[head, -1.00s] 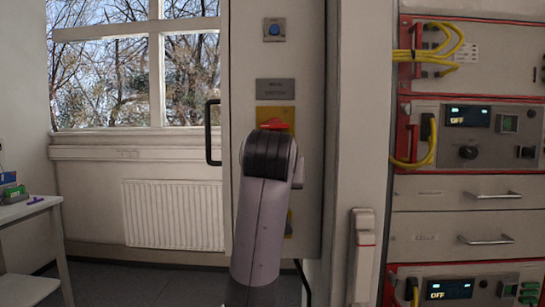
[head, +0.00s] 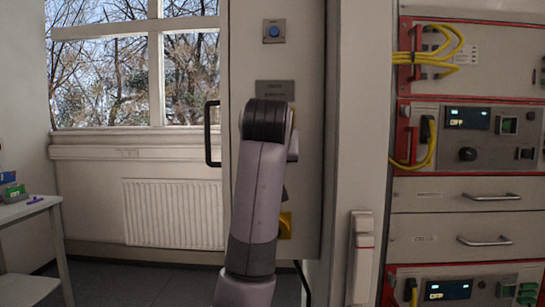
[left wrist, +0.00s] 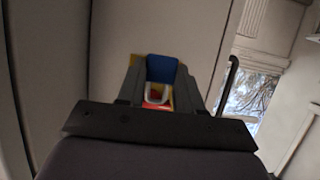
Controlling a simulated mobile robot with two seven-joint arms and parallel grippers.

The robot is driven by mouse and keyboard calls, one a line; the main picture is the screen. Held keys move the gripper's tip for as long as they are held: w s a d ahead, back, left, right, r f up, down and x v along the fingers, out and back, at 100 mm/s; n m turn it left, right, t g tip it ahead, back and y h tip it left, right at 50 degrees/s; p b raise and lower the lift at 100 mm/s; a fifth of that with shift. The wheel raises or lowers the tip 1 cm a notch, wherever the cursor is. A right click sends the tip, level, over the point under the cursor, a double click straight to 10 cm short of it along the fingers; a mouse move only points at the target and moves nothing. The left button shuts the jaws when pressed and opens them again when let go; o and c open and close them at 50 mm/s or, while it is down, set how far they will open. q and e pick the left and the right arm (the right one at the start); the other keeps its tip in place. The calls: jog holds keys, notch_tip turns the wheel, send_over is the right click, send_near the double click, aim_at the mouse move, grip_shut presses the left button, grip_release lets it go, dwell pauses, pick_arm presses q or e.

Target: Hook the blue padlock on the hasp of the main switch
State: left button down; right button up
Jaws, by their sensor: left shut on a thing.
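The blue padlock (left wrist: 161,69) is between the fingers of my left gripper (left wrist: 160,80) in the left wrist view. Its pale U-shaped shackle points down in that picture. Behind the shackle show bits of the red and yellow main switch (left wrist: 167,104). The shackle overlaps the switch in the picture; I cannot tell whether it touches or passes through the hasp, which I cannot make out. In the head view my left arm covers the gripper, the padlock and nearly all of the switch. My right gripper is in neither view.
The grey cabinet door (head: 310,60) carries a blue button (head: 274,31), a grey label plate (head: 274,90) and a lower yellow part (head: 285,225). A black handle (head: 208,133) projects at its left edge. The red-framed rack (head: 403,130) with yellow cables stands right.

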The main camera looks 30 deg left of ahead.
pick_arm(q)
jog(key=shift+w+a+p, duration=0.25)
jog(key=shift+w+a, duration=0.3)
jog(key=shift+w, duration=0.3)
jog(key=shift+w+a+p, duration=0.3)
jog(key=shift+w+a, duration=0.2)
jog(key=shift+w, duration=0.4)
jog(key=shift+w+a+p, duration=0.25)
jog(key=shift+w+a, duration=0.3)
jog(key=shift+w, duration=0.3)
jog(key=shift+w+a+f, duration=0.1)
jog(key=shift+w+f, duration=0.05)
jog(key=shift+f, duration=0.45)
jog(key=c, duration=0.7)
grip_release()
jog(key=shift+o, duration=0.2)
